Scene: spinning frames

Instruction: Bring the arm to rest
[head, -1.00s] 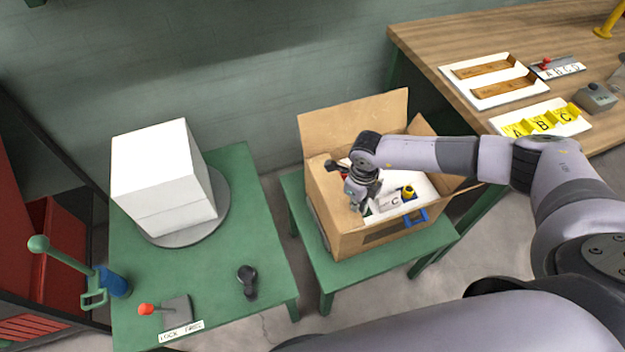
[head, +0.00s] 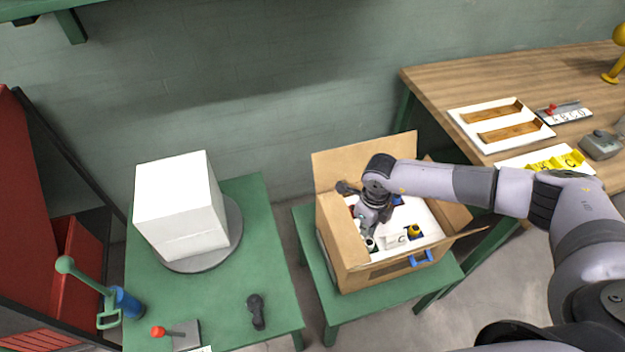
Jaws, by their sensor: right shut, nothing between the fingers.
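My right arm reaches in from the right. My right gripper (head: 364,236) points down inside the open cardboard box (head: 342,268), over its contents. Its fingers are shut and seem to hold nothing, though the tips are partly lost among the things in the box. My left gripper is not in view.
The box stands on a small green table (head: 440,272) and holds several small items. A green table (head: 262,215) to the left bears a white block (head: 182,208) on a round plate and a red-knobbed lever (head: 180,334). A wooden workbench (head: 450,85) with trays is at right.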

